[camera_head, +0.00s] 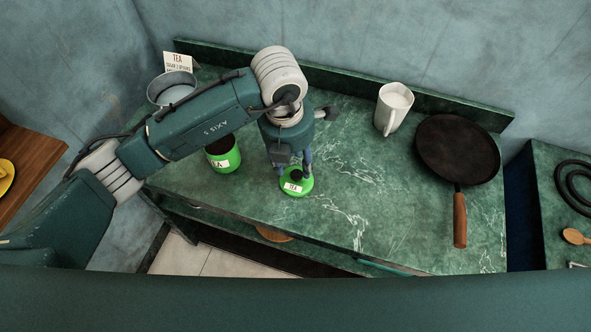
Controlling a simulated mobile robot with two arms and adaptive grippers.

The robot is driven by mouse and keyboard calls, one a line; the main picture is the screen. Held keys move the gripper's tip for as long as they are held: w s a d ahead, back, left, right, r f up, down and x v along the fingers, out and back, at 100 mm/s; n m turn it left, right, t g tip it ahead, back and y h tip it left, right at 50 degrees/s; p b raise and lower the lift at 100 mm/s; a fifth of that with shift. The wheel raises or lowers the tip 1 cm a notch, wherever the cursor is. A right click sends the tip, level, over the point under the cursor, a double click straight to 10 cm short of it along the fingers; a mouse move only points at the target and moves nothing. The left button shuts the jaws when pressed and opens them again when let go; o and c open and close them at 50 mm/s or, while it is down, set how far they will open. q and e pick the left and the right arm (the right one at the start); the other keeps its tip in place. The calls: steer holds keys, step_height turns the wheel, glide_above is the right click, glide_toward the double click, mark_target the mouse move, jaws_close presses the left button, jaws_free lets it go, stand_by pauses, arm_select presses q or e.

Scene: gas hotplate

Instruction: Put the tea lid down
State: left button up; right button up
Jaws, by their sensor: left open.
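The green tea lid (294,188) has a white label and a dark knob. It appears to lie flat on the green marble counter (350,220) near the front edge. My left gripper (295,168) is open, pointing down right over the lid, with its fingers about the knob. Whether a finger touches the knob is hard to tell. The green tea canister (229,161) stands to the left of the lid, its top open and dark inside, partly hidden by my left arm. My right gripper is out of view.
A white mug (392,108) and a dark frying pan (457,150) with a wooden handle stand to the right. A metal pot (170,84) and a TEA card (178,62) are at the back left. The counter between lid and pan is clear.

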arm_select(q)
step_height(320, 180, up, 7)
steer(key=b, duration=0.1)
steer(key=shift+s+a+r, duration=0.15)
steer(key=shift+s+a, duration=0.1)
steer(key=shift+s, duration=0.1)
stand_by(0.3)
